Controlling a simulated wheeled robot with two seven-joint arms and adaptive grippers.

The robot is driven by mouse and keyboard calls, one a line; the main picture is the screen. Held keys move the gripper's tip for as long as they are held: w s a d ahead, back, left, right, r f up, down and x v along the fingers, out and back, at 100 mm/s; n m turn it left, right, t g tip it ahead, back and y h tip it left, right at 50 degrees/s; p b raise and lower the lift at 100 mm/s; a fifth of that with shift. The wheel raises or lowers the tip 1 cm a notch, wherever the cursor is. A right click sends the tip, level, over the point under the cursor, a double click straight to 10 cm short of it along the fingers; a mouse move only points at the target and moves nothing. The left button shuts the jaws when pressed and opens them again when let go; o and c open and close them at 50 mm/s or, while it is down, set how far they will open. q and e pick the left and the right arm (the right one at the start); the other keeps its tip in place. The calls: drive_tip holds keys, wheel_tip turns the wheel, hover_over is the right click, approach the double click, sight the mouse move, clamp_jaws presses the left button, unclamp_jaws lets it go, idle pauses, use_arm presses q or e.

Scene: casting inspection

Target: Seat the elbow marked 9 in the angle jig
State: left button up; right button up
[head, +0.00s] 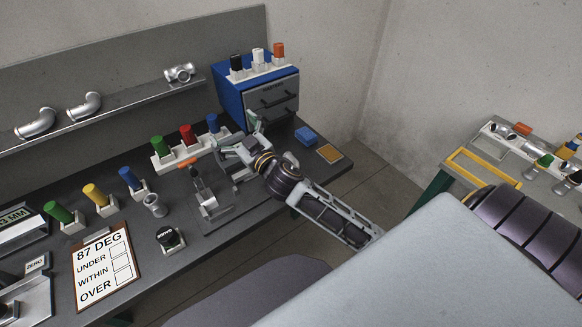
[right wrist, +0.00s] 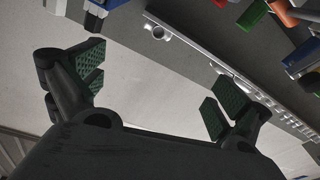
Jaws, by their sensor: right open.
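The elbows are silver pipe bends. In the head view one elbow (head: 154,205) stands on the bench near the front, and others lie on the wall shelf: a left one (head: 36,123), a middle one (head: 85,106) and a right one (head: 179,73). I cannot read a 9 on any of them. What looks like the angle jig (head: 211,203) is a metal fixture on a dark plate, with an orange-tipped clamp. My right gripper (head: 237,134) is open and empty, above the bench behind the jig; its spread fingers also show in the right wrist view (right wrist: 157,88). My left gripper is not seen.
A white rack (head: 182,153) with green, red and blue plugs stands close behind the jig. A blue drawer cabinet (head: 258,94) stands at the back. A clipboard reading 87 DEG (head: 105,266) and a black round gauge (head: 170,239) lie in front. The wall shelf (head: 136,100) runs along the back.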

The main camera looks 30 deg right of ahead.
drive_tip(key=s+a+r+n+g+y, duration=0.1)
drive_tip(key=a+r+n+g+y, duration=0.2)
drive_tip(key=a+r+n+y, duration=0.6)
drive_tip(key=s+a+f+n+g+y, duration=0.3)
drive_tip(key=a+f+n+g+y, duration=0.25)
drive_tip(key=n+g, duration=0.45)
drive_tip(key=d+f+g+h, duration=0.4)
drive_tip(key=d+f+h, duration=0.5)
drive_tip(key=d+f, duration=0.15)
drive_tip(key=w+d+m+g+h, duration=0.1)
drive_tip(key=d+m+h, duration=0.3)
drive_tip(key=d, duration=1.8)
drive_tip(key=h, duration=0.4)
drive_tip(key=shift+d+r+m+g, duration=0.3)
drive_tip(key=shift+r+m+g, duration=0.05)
drive_tip(key=shift+m+g, duration=0.05)
